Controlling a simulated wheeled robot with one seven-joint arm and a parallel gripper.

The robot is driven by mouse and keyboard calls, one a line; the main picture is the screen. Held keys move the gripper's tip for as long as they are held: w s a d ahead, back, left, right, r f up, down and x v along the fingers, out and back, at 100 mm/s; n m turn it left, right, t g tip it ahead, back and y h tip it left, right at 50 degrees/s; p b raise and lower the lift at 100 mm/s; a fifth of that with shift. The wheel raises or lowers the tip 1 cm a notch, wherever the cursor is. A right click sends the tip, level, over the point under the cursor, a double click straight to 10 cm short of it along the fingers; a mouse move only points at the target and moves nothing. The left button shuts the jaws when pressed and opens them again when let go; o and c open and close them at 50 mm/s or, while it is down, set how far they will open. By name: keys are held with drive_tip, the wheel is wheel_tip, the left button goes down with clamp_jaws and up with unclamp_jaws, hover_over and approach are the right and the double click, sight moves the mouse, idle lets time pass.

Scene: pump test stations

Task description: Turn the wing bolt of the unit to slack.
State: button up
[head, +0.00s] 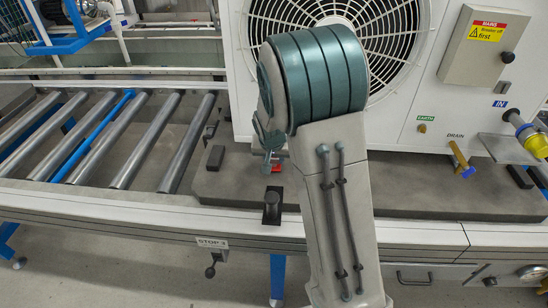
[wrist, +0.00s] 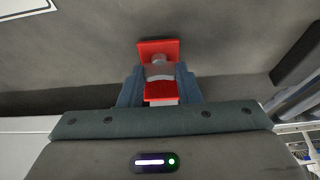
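The wing bolt (wrist: 159,72) shows in the wrist view as a grey round hub with a red wing above it and another red part below it. In the head view only a small red bit of it (head: 277,168) shows, low at the front of the white unit (head: 240,110). My gripper (wrist: 160,84) has its two blue-grey fingers on either side of the bolt, close against it with no clear gap. It looks shut on the bolt. In the head view my gripper (head: 269,160) is partly hidden behind my arm.
A grey slab (head: 430,195) bears the unit. A dark upright post (head: 271,207) stands at the bench edge below my gripper. A roller conveyor (head: 110,140) is at left.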

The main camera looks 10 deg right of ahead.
drive_tip(key=c, duration=0.3)
drive_tip(key=shift+n, duration=0.4)
drive_tip(key=shift+d+n+y, duration=0.15)
drive_tip(key=shift+n+y, duration=0.35)
drive_tip(key=shift+n, duration=0.4)
drive_tip(key=shift+r+n+y+p, duration=0.1)
drive_tip(key=shift+n+y+p, duration=0.35)
drive_tip(key=shift+n, duration=0.75)
drive_tip(key=n+y+p, duration=0.1)
drive_tip(key=n, duration=0.1)
drive_tip(key=n+p, duration=0.1)
drive_tip(key=n, duration=0.1)
drive_tip(key=shift+d+r+y, duration=0.1)
drive_tip(key=shift+d+y, duration=0.05)
drive_tip(key=shift+y, duration=0.2)
drive_tip(key=shift+n+g+y+p, duration=0.4)
drive_tip(key=shift+n+g+p, duration=0.1)
drive_tip(key=shift+n+p, duration=1)
drive_tip(key=shift+f+n, duration=0.2)
drive_tip(key=shift+n, duration=0.1)
